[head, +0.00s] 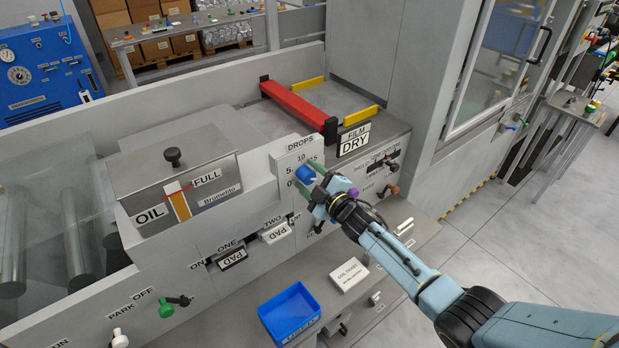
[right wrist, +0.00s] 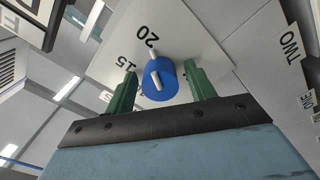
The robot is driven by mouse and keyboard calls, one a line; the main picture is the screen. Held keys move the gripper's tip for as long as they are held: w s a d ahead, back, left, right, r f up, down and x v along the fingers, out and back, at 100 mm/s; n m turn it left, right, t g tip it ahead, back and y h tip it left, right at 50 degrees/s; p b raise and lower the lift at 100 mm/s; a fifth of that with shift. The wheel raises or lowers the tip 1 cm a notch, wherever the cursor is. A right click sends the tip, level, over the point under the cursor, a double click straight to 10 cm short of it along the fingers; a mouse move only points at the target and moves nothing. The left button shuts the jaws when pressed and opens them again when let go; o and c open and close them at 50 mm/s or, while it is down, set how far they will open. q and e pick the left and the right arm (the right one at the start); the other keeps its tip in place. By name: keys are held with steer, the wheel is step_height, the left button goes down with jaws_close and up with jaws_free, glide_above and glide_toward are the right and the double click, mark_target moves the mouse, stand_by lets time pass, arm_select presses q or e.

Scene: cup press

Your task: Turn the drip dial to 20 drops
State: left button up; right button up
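The drip dial is a blue round knob with a white bar (head: 304,173) on the white DROPS plate (head: 290,160), which is marked with numbers. In the right wrist view the dial (right wrist: 161,82) has a white pointer at its far edge, close to the 20 mark (right wrist: 146,37); the 15 mark (right wrist: 125,62) lies to the left. My right gripper (head: 309,176) is at the plate, its green fingers on either side of the dial. In the right wrist view gaps show between the dial and both fingers, so the gripper is open around it. My left gripper is out of view.
The OIL box (head: 172,170) stands left of the plate. A red bar (head: 295,105) and the FILM DRY sign (head: 354,139) are behind it. Several small knobs (head: 390,190) sit right of the gripper. A blue tray (head: 290,314) is on the lower shelf.

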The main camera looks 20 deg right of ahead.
stand_by(0.3)
steer(key=p+v, duration=0.1)
steer(key=v, duration=1.2)
steer(key=shift+s, duration=0.15)
steer(key=s+d+f+m+g+h+b, duration=0.15)
steer(key=s+f, duration=0.35)
steer(key=f, duration=0.5)
steer(key=s+d+f+m+g+h+b, duration=0.1)
steer(key=s+f+m+g+h, duration=0.3)
steer(key=f, duration=0.6)
steer(key=s+d+f+m+g+y+b, duration=0.15)
steer(key=s+f, duration=0.35)
steer(key=f, duration=0.5)
steer(key=s+f+m+g+b, duration=0.1)
steer(key=s+f+m+g, duration=0.1)
steer(key=s+f, duration=0.4)
steer(key=s+a+f+m+g+h, duration=0.1)
steer(key=s+f+g, duration=0.3)
steer(key=s, duration=1.2)
steer(key=s+a+f+m+g+h+b, duration=0.1)
steer(key=s+f+m+g, duration=0.1)
steer(key=s+f, duration=0.6)
steer(key=s+g, duration=0.1)
steer(key=s, duration=0.2)
steer(key=shift+f+m+b, duration=0.3)
steer(key=shift+f, duration=0.05)
steer(key=shift+s, duration=0.1)
